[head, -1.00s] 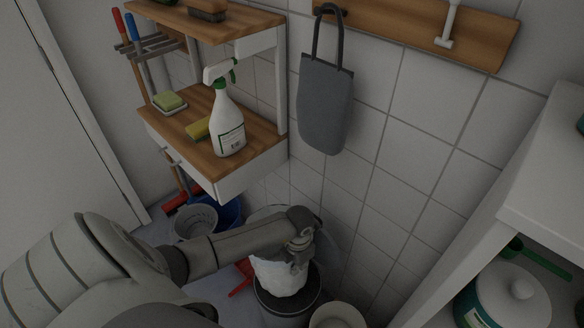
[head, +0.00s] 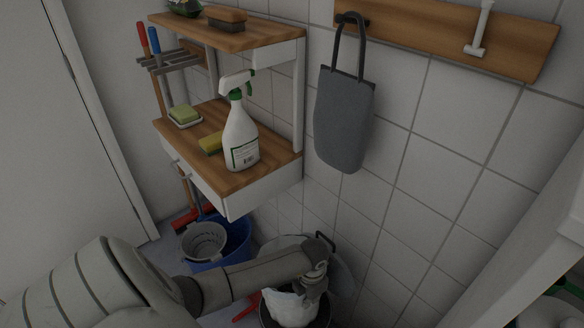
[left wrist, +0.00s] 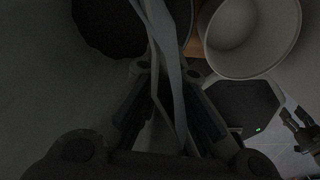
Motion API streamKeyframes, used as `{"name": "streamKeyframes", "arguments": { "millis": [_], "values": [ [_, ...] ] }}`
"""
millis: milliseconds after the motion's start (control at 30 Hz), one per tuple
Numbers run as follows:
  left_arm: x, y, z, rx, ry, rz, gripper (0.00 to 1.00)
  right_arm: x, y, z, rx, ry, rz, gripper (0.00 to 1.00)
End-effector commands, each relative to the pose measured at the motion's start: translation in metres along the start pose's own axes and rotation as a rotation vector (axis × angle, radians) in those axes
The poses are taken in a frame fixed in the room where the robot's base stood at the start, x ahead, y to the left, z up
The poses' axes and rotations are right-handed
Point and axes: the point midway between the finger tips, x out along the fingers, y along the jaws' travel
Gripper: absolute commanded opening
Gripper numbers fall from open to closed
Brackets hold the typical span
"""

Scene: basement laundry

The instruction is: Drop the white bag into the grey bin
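The white bag (head: 291,308) hangs from my left gripper (head: 316,276) near the bottom of the head view. The dark-rimmed grey bin (head: 326,313) is right below and around it in the picture; I cannot tell whether the bag's lower part is inside. In the left wrist view, a thin pale part of the bag (left wrist: 168,50) runs between the fingers of my left gripper (left wrist: 166,74), which are closed on it. A dark round opening (left wrist: 105,22), probably the bin, lies beyond. What looks like my right gripper (left wrist: 302,132) is at that view's right edge, too dark to read.
A wooden shelf (head: 262,168) with a spray bottle (head: 241,138) stands above and left of my left forearm. A grey bag (head: 343,120) hangs on the wall. A blue bucket (head: 238,240) and a grey pail (head: 203,242) stand on the floor. A pale container (left wrist: 248,35) is near the bin.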

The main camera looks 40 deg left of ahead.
Motion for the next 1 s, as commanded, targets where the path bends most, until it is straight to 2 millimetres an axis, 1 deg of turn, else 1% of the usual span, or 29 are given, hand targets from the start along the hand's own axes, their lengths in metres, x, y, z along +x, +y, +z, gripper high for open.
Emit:
{"name": "streamKeyframes", "arguments": {
  "millis": [233,467,800,867,1000],
  "values": [
    [0.001,0.0,0.0,0.0,-0.001,0.001,0.0,0.001,0.001,-0.002,0.001,0.003,0.001,0.48],
    [0.001,0.0,0.0,0.0,-0.001,0.001,0.3,0.001,0.0,-0.002,0.001,0.004,0.001,0.48],
    [-0.001,0.001,0.0,0.0,-0.001,0.001,0.3,0.001,-0.001,-0.004,0.0,0.007,-0.002,0.48],
    [-0.005,0.001,0.001,0.0,-0.002,0.002,0.3,0.001,-0.002,-0.004,0.0,0.007,-0.002,0.48],
    [-0.024,0.002,0.001,0.001,-0.004,0.003,0.3,0.001,-0.001,-0.003,0.0,0.006,-0.002,0.48]
  ]
}}
